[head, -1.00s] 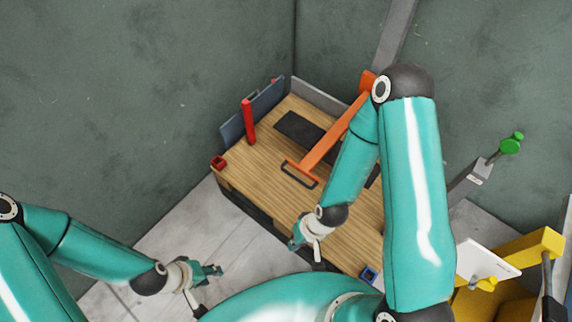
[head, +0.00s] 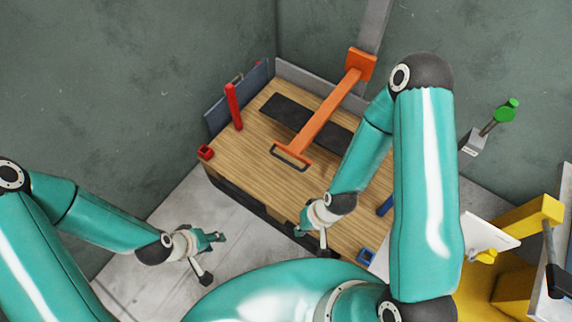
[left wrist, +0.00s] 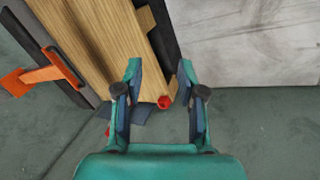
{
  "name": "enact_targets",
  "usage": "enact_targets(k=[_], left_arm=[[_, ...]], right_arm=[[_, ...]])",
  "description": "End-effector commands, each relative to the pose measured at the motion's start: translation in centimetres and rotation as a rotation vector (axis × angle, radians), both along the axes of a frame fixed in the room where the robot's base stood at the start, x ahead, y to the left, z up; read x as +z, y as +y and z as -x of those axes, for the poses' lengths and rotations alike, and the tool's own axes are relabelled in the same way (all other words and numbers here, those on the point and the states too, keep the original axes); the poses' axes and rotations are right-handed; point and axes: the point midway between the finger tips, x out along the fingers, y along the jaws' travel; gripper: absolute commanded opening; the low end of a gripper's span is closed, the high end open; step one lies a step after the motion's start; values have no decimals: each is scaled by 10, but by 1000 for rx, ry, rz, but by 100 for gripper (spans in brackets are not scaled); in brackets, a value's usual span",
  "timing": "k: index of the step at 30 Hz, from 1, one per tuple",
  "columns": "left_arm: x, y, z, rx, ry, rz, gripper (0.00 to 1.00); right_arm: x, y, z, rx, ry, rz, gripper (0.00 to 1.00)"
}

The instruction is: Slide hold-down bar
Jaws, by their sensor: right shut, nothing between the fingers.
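The orange hold-down bar (head: 325,122) lies over the wooden bench top (head: 240,160), running from an orange block (head: 361,63) on a grey upright down to a dark loop handle (head: 291,157). The bar also shows at the left of the left wrist view (left wrist: 45,75). My left gripper (head: 218,238) is left of and below the bench front, apart from the bar. In the left wrist view its fingers (left wrist: 160,85) are spread and empty. My right gripper (head: 306,240) is over the bench's front edge, below the handle and not touching it; it is shut and empty.
A red post (head: 233,106) and a small red holder (head: 205,152) are at the bench's left side. A dark strip (head: 285,112) lies under the bar. A blue holder (head: 367,257) is near the front. Yellow equipment (head: 530,222) stands at right.

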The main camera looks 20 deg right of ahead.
Motion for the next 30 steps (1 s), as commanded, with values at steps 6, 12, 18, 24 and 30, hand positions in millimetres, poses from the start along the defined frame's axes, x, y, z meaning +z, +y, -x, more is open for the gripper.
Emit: enact_targets(k=[6, 12, 18, 24, 30], left_arm=[[-58, -19, -58, 128, -160, 86, 39], [-78, -47, -103, 236, -292, 236, 39], [-88, -79, -132, 310, -380, 436, 39], [-90, -113, -143, 344, -414, 661, 39], [-84, -138, -140, 343, -400, 835, 39]], right_arm=[[-103, 0, 0, -1, 1, 0, 0], [-182, 0, 0, -1, 1, 0, 0], [-260, 0, 0, -1, 1, 0, 0], [-334, 0, 0, 0, 1, 0, 0], [-381, 0, 0, 0, 1, 0, 0]])
